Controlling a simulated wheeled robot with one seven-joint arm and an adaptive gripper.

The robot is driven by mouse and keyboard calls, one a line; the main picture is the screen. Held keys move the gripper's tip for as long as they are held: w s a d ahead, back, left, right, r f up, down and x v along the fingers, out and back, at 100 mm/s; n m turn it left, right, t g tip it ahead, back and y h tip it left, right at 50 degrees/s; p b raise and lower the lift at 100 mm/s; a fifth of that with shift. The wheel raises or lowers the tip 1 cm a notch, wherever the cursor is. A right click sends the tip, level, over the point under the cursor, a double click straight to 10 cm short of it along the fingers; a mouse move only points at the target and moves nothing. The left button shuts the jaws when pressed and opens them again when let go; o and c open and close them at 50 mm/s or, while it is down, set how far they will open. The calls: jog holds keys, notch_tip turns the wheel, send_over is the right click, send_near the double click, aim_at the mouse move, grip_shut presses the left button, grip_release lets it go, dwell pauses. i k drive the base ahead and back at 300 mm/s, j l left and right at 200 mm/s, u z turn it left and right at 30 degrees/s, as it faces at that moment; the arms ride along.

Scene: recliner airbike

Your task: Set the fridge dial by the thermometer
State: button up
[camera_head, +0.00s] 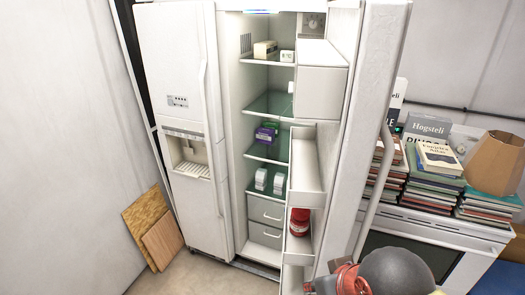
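The white fridge (184,60) stands in the middle, with its left door shut and its right door (372,110) swung open. A dial (313,23) is at the top right inside the open compartment, on a light panel; its setting is too small to read. A small white box with a display (287,56), which looks like the thermometer, stands on the top shelf; I cannot read its figure surely. Part of my arm, grey and red, shows at the bottom right. My gripper's fingers are not in view.
Door bins (305,185) on the open door jut across the right of the compartment; a red item (299,221) sits in one. Right stand book stacks (435,185) and a lampshade (496,163).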

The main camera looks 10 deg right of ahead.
aim_at(314, 24)
jog(key=i+j+z, duration=0.15)
jog(key=j, duration=0.2)
jog(key=i+j+z, duration=0.1)
jog(key=j, duration=0.25)
jog(key=i+j+z, duration=0.15)
jog(key=j, duration=0.25)
jog(key=i+j+z, duration=0.15)
jog(key=j, duration=0.25)
jog(key=i+j, duration=0.15)
jog(key=i+z, duration=0.05)
